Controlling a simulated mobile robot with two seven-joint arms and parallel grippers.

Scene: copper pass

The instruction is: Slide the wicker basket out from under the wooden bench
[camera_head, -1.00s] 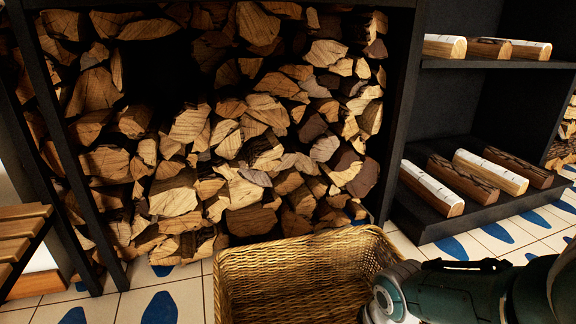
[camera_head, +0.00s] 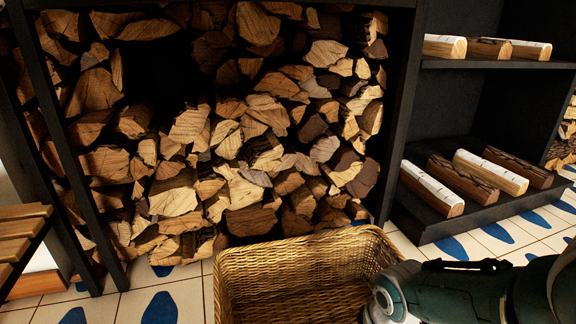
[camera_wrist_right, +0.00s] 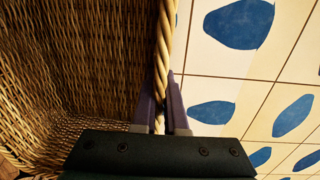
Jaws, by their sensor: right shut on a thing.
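The wicker basket (camera_head: 300,262) stands on the tiled floor in front of the firewood rack in the head view, and it looks empty. Its lower part is cut off by the frame. My right arm reaches in from the right to the basket's right side; its fingers are hidden there. In the right wrist view my right gripper (camera_wrist_right: 161,112) is shut on the basket's braided rim (camera_wrist_right: 164,50), one finger on each side of the wall. The slatted wooden bench (camera_head: 22,236) shows at the left edge, apart from the basket. My left gripper is not in view.
A black rack full of split firewood (camera_head: 250,120) stands right behind the basket. A dark shelf (camera_head: 480,222) with several logs is at the right. Patterned floor tiles (camera_head: 160,300) are clear between bench and basket.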

